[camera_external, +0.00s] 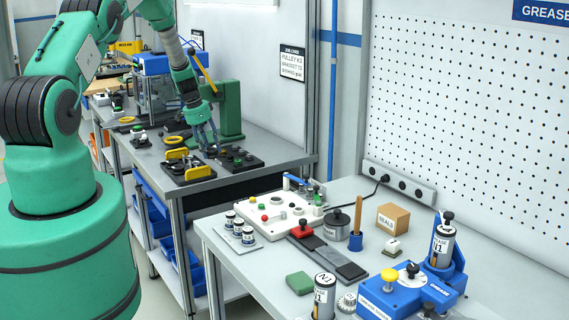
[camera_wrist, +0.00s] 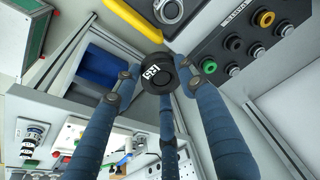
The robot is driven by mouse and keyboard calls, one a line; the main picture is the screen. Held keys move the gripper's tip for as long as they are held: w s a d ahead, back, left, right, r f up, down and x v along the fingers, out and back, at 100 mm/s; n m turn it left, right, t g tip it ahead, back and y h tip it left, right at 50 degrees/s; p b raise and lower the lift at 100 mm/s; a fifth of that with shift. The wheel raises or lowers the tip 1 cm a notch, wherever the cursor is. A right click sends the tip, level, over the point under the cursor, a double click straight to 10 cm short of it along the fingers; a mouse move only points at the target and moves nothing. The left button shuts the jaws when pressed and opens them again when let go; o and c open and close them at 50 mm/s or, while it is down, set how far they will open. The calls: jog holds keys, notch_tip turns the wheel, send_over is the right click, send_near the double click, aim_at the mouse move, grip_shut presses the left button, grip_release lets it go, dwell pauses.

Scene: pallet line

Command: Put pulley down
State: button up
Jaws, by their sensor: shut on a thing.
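My gripper (camera_external: 209,146) is over the far bench, close to its fixtures. In the wrist view its blue fingers (camera_wrist: 160,85) are closed around a small black pulley (camera_wrist: 157,72) with white lettering that seems to read K3. The pulley is held at the fingertips, its lettered side facing the camera. In the external view the pulley is too small and hidden to make out clearly. A black fixture plate with yellow blocks (camera_external: 187,168) lies just left of my gripper. A black plate with green and dark round parts (camera_external: 240,161) lies just right of it; a similar plate shows in the wrist view (camera_wrist: 265,35).
The far bench (camera_external: 222,181) also carries a green press-like stand (camera_external: 228,108) behind my gripper and yellow rings (camera_external: 175,140). A job card (camera_external: 292,63) naming a pulley and a bracket hangs on the wall. The near bench (camera_external: 222,255) is crowded with tools and containers.

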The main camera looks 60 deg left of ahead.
jog(key=w+d+m+b, duration=0.1)
jog(key=w+d+m, duration=0.1)
jog(key=w+d, duration=1)
jog(key=w+d+m+h, duration=0.15)
jog(key=w+d, duration=0.55)
jog(key=d, duration=1)
jog(key=w+d+m+b, duration=0.1)
jog(key=w+d+m, duration=0.2)
jog(key=w+d, duration=0.9)
jog(key=d, duration=1)
jog(key=d+m+g, duration=0.1)
jog(key=d, duration=0.9)
jog(key=d+r+m, duration=0.1)
jog(key=d, duration=0.9)
jog(key=shift+r+m+h+b, duration=0.1)
jog(key=shift+m+h+b, duration=0.15)
jog(key=shift+b, duration=0.15)
jog(key=s+d+m, duration=0.1)
jog(key=s+d, duration=0.1)
jog(key=d, duration=1.1)
jog(key=s+d+m+g, duration=0.1)
jog(key=s+d+m, duration=0.1)
jog(key=d, duration=1.2)
jog(key=shift+s+d+r+b, duration=0.2)
jog(key=shift+s+r+b, duration=0.1)
jog(key=shift+s+b, duration=0.15)
jog(key=shift+f, duration=0.1)
